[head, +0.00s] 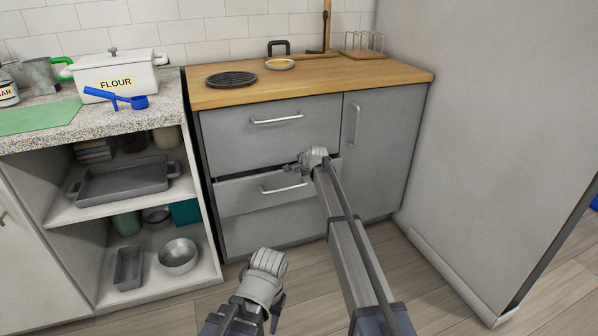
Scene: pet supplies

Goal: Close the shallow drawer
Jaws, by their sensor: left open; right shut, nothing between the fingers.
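The shallow drawer (240,192) is the middle, low front of the grey cabinet and has a silver bar handle (284,188). It stands out a little from the cabinet, with a dark gap above its front edge. My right gripper (292,167) is shut and empty at the top right of this drawer front, by the gap. I cannot tell whether it touches the drawer. My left gripper (268,261) is open and empty, low in front of the cabinet and apart from the drawer.
The upper drawer (235,135) and right cupboard door (365,150) are shut. The wooden worktop (330,75) holds a dark round trivet (231,79) and a small dish (280,64). Open shelves with a grey baking tray (125,181) stand left; a tall grey panel (490,130) stands right.

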